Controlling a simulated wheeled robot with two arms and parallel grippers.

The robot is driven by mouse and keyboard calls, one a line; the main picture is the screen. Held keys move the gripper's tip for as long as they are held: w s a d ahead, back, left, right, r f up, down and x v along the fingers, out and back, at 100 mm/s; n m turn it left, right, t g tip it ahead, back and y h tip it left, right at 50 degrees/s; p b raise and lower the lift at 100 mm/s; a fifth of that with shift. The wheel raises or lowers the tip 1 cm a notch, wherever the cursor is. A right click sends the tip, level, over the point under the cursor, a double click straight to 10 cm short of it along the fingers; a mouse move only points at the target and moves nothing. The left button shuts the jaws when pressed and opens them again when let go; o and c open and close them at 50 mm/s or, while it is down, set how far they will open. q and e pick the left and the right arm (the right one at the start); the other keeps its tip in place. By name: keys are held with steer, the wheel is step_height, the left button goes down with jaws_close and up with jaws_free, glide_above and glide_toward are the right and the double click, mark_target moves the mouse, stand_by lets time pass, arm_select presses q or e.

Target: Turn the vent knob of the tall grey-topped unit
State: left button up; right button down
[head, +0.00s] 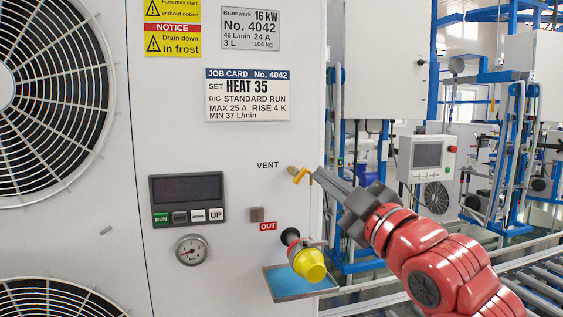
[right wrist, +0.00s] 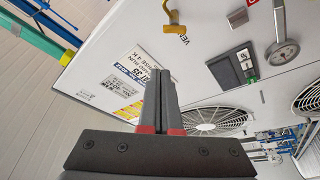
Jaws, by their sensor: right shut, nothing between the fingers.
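The vent knob (head: 299,175) is a small yellow lever on a brass stem, beside the printed word VENT on the white front panel (head: 240,140) of the unit. It also shows at the top of the right wrist view (right wrist: 174,20). My right gripper (head: 317,174) is shut and empty, its fingertips just right of the knob in the head view. In the right wrist view the closed fingers (right wrist: 160,72) appear apart from the knob. The unit's top is out of frame. My left gripper is not in view.
Below the knob, a yellow-capped outlet (head: 308,264) sticks out over a blue tray (head: 292,283). A control display (head: 186,196) and a gauge (head: 192,250) are at left. Large fan grilles (head: 60,100) fill the far left. Blue frames and rollers stand behind at right.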

mark_target(303, 171)
steer(key=w+a+r+n+p, duration=0.1)
steer(key=w+a+r+p, duration=0.2)
steer(key=w+a+p, duration=0.3)
steer(key=w+d+f, duration=0.2)
steer(key=f, duration=0.1)
steer(key=shift+d+p, duration=0.3)
steer(key=shift+f, duration=0.15)
steer(key=shift+w+a, duration=0.1)
steer(key=shift+f, duration=0.1)
